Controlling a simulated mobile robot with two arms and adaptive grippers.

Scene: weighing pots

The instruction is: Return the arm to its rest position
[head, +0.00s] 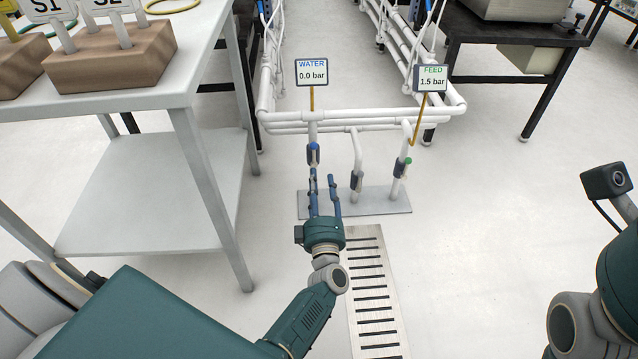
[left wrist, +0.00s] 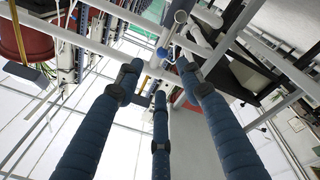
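My left gripper (head: 322,177) reaches forward in the head view, over the floor before the white pipe stand. Its dark blue fingers are spread with nothing between them. The left wrist view shows the same spread fingers (left wrist: 158,76) pointing towards pipes. The blue-marked valve (head: 313,153) on the left pipe appears just beyond the left fingertip in the head view; I cannot tell if they touch. My right arm (head: 622,270) is at the right edge of the head view, and its gripper fingers are out of the picture.
The WATER display (head: 311,72) reads 0.0 bar; the FEED display (head: 432,78) reads 1.5 bar. A green-marked valve (head: 404,165) stands on the right pipe. A white table (head: 160,85) with brown blocks is on the left. A floor grate (head: 372,300) lies below; floor at right is clear.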

